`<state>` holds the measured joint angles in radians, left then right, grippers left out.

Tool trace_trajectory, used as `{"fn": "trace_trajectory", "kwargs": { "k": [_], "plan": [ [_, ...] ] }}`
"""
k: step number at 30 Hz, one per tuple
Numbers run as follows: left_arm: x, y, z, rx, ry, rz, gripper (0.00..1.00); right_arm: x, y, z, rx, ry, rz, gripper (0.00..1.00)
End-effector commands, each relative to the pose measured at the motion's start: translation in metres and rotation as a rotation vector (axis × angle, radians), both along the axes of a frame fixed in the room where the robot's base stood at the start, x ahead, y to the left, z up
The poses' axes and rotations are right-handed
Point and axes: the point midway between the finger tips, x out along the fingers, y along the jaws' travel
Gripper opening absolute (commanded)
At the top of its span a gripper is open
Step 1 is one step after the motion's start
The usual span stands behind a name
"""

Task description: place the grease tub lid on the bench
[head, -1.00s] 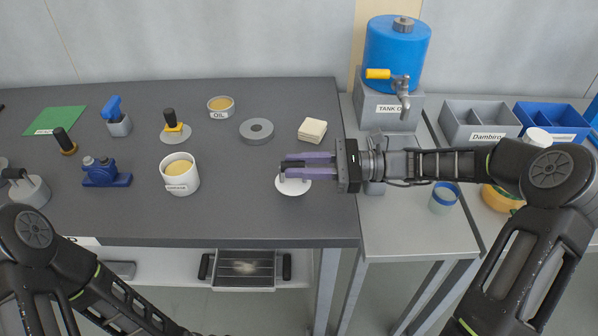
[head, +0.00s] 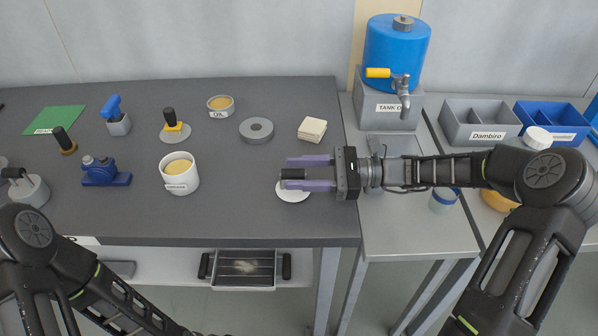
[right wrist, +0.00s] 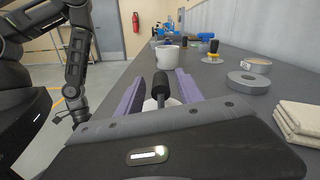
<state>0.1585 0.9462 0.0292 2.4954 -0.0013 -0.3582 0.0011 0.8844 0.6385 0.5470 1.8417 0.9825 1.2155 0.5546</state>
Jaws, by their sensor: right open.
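The grease tub lid (head: 294,196), a white disc with a black knob, lies on the dark bench (head: 240,215) near its front right part. My right gripper (head: 290,173) is open, with its purple fingers on either side of the knob and a gap visible around it. In the right wrist view the knob (right wrist: 161,84) stands between the two spread fingers (right wrist: 155,92), and the white disc is partly hidden behind my gripper body. The white grease tub (head: 179,178), open with yellowish contents, stands to the left. My left arm shows at lower left, but its gripper is out of view.
A stack of cloths (head: 312,129), a grey ring (head: 256,130) and an oil tin (head: 221,106) stand behind the lid. A blue tank (head: 397,55) with a tap is at back right. The bench between tub and lid is clear.

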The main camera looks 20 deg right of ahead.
Motion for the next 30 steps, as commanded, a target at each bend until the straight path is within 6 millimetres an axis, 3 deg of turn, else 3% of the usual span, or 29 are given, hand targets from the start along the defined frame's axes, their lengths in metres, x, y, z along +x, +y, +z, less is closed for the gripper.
{"fn": "trace_trajectory", "kwargs": {
  "k": [8, 14, 19, 21, 30],
  "plan": [
    [0.0, 0.0, 0.0, 0.0, 0.0, 0.0, 0.93, -0.001, -0.007, 0.002, -0.001, 0.0, -0.001, 0.44],
    [0.0, 0.0, -0.005, 0.0, 0.0, 0.0, 0.93, -0.009, -0.038, 0.002, -0.001, -0.001, -0.004, 0.44],
    [0.0, 0.0, -0.009, 0.0, 0.0, 0.0, 0.93, -0.018, -0.075, 0.002, -0.002, 0.0, -0.005, 0.44],
    [0.0, 0.0, -0.003, 0.0, 0.0, 0.0, 0.93, -0.021, -0.086, 0.004, 0.004, 0.001, -0.006, 0.44],
    [0.0, 0.0, 0.003, 0.0, 0.0, 0.0, 0.93, -0.029, -0.114, 0.004, 0.001, 0.001, -0.001, 0.44]
  ]
}}
